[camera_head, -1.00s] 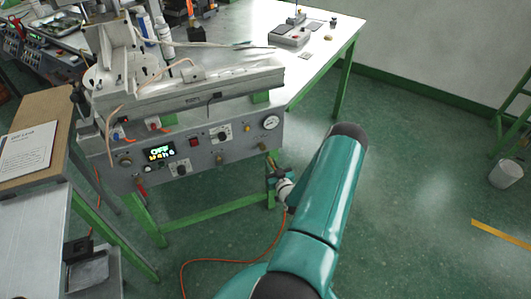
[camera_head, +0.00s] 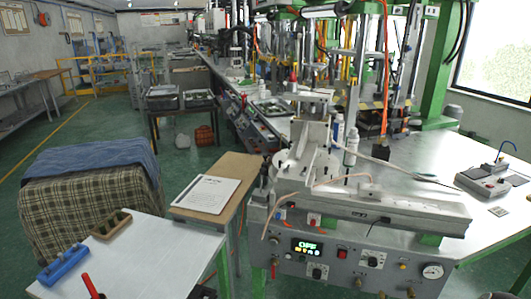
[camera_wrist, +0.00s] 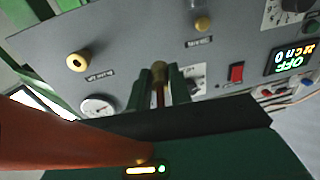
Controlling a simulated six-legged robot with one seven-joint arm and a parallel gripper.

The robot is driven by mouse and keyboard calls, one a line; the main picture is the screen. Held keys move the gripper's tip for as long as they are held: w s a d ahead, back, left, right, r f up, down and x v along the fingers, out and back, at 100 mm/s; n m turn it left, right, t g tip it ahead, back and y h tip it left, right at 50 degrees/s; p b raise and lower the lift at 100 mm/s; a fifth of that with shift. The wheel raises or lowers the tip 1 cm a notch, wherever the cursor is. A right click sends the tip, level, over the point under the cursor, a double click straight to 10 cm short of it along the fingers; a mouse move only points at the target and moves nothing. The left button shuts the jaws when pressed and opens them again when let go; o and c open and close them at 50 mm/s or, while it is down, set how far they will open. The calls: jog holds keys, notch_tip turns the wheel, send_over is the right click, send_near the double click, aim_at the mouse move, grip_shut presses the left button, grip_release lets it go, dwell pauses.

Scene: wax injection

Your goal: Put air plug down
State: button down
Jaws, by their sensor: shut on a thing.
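My gripper (camera_wrist: 159,82) shows in the wrist view as two green fingers. It is shut on the air plug (camera_wrist: 159,72), a small brass-coloured piece between the fingertips, pointing towards the grey front panel (camera_wrist: 120,30). Whether the plug touches the panel cannot be told. An orange-red tube-like shape (camera_wrist: 60,140), possibly the air hose, crosses the lower left, blurred. In the head view the machine's front panel (camera_head: 335,272) shows at the lower right, and my gripper does not show.
The panel carries a lit display (camera_head: 306,247), a red switch (camera_head: 342,254) and a pressure gauge (camera_head: 433,271). The white worktop (camera_head: 400,158) has bare room at the right. A white side table (camera_head: 165,262) at the lower left holds a blue block (camera_head: 63,264) and a wooden block (camera_head: 110,225).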

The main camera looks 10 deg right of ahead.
jog(key=w+a+r+n+y, duration=0.1)
jog(key=w+a+r+y, duration=0.1)
jog(key=a, duration=1)
jog(key=w+a+r+n+t+y, duration=0.1)
jog(key=w+a+r+n+y, duration=0.1)
jog(key=a, duration=1.1)
jog(key=w+a+r+n+y, duration=0.2)
jog(key=w+a+r+y, duration=0.1)
jog(key=a, duration=1)
jog(key=shift+w+r, duration=0.85)
jog(key=shift+w, duration=0.05)
